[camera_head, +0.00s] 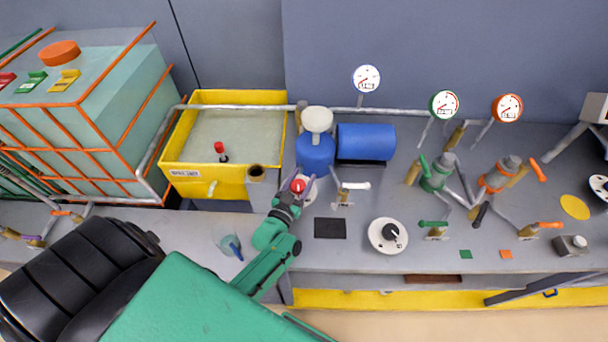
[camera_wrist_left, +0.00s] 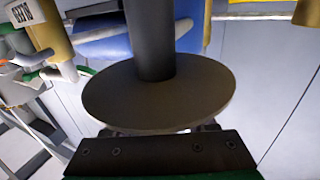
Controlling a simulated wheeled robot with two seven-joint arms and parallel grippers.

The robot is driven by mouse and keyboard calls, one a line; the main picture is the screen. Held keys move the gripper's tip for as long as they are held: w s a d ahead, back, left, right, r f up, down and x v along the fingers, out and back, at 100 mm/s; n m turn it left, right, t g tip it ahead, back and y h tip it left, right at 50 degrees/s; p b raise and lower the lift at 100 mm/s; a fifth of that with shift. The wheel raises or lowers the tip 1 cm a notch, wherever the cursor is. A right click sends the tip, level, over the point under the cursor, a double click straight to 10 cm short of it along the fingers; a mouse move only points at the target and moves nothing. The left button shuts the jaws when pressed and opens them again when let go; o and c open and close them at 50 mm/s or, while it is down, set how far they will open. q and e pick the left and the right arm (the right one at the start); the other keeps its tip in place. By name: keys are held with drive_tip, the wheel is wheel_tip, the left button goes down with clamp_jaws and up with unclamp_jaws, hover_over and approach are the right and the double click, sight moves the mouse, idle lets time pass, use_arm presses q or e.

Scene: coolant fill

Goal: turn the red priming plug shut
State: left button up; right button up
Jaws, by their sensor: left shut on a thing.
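The red priming plug (camera_head: 298,186) sits low in front of the blue pump body (camera_head: 315,152) in the head view, with a pale round part around it. My left gripper (camera_head: 291,197) reaches it from the front and is shut on it; the fingers hide part of the plug. In the left wrist view a dark round disc (camera_wrist_left: 160,98) with a thick dark post (camera_wrist_left: 150,40) rising from it fills the space just past the jaws. The fingertips are hidden there, and the plug's turn angle cannot be read. My right gripper is not in view.
A yellow-rimmed tank (camera_head: 240,97) stands behind, left of the pump, with a red-topped stem (camera_head: 219,147) in it. A blue motor (camera_head: 366,142) and a white-handled valve (camera_head: 355,186) are close on the right.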

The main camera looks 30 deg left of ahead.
use_arm(q)
drive_tip(key=shift+a+n+g+y, duration=0.15)
drive_tip(key=shift+n+y, duration=0.35)
drive_tip(key=shift+y, duration=0.3)
drive_tip(key=shift+a+n+g+y, duration=0.15)
drive_tip(key=shift+n+y, duration=0.35)
drive_tip(key=shift+y, duration=0.3)
drive_tip(key=o, duration=1.4)
drive_tip(key=shift+c, duration=0.2)
drive_tip(key=shift+s, duration=0.1)
